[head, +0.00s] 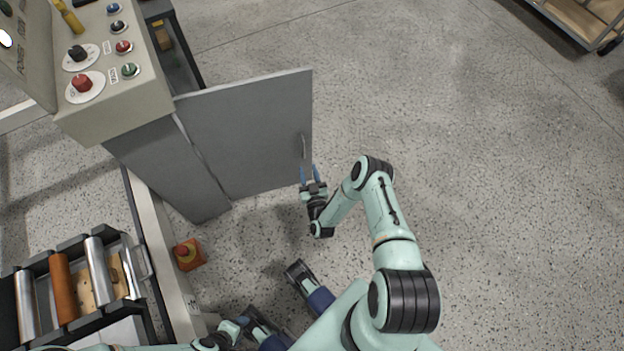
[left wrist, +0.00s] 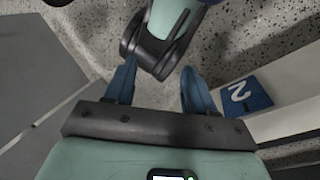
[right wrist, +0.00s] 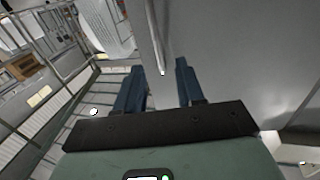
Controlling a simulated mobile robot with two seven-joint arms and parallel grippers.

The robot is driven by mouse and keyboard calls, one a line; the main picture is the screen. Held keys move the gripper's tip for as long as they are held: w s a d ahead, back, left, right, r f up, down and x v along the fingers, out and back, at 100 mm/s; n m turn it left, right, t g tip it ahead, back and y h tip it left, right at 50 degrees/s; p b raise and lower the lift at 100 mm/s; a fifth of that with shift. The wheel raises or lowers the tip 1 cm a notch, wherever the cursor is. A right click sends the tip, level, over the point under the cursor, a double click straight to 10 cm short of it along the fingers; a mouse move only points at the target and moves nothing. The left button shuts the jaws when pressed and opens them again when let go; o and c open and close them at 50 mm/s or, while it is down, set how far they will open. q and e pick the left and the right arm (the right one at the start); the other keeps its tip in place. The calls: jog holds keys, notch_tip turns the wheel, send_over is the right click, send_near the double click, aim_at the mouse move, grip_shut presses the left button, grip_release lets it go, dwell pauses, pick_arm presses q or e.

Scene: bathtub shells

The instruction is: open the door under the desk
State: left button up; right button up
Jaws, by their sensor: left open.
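The grey door (head: 255,130) under the desk (head: 120,115) stands swung open, out to the right over the floor. Its thin vertical handle (head: 304,146) is near the free edge. My right gripper (head: 309,176) is open just below the handle in the head view. In the right wrist view the handle (right wrist: 156,38) lies ahead of the spread blue fingers (right wrist: 158,84), its lower end near the gap between their tips; I see no grip on it. My left gripper is low at the bottom of the head view; in the left wrist view its fingers (left wrist: 160,78) are apart and empty.
A control panel with knobs (head: 85,85) tops the desk. A roller conveyor (head: 75,285) stands at lower left, with an orange box with a red button (head: 188,254) beside it. A cart (head: 580,22) is at the far upper right. The floor right of the door is clear.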

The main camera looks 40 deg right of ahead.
pick_arm(q)
jog(key=shift+s+d+r+g+p, duration=0.35)
jog(key=shift+s+r, duration=0.25)
jog(key=shift+s, duration=0.2)
pick_arm(e)
jog(key=v, duration=0.5)
jog(key=shift+s, duration=0.1)
jog(key=shift+a, duration=0.1)
jog(key=s+a+f+n+g+y, duration=0.25)
jog(key=a+g+y, duration=0.35)
jog(key=a+y, duration=0.5)
jog(key=s+a+g, duration=0.4)
jog(key=s+a, duration=0.2)
jog(key=s, duration=0.1)
jog(key=s+a+r+g+y+p, duration=0.1)
jog(key=s+a+r+g, duration=0.15)
jog(key=s, duration=0.25)
jog(key=s+a+r+g+y, duration=0.1)
jog(key=s+r+g, duration=0.2)
jog(key=s+r, duration=0.15)
pick_arm(q)
notch_tip(320, 180, up, 14)
jog(key=p, duration=1.3)
jog(key=shift+s+d+f+g, duration=0.2)
jog(key=shift+g, duration=0.25)
pick_arm(e)
notch_tip(320, 180, up, 11)
jog(key=shift+s+a+r+g, duration=0.25)
jog(key=shift+s+a+g, duration=0.1)
jog(key=shift+s, duration=0.15)
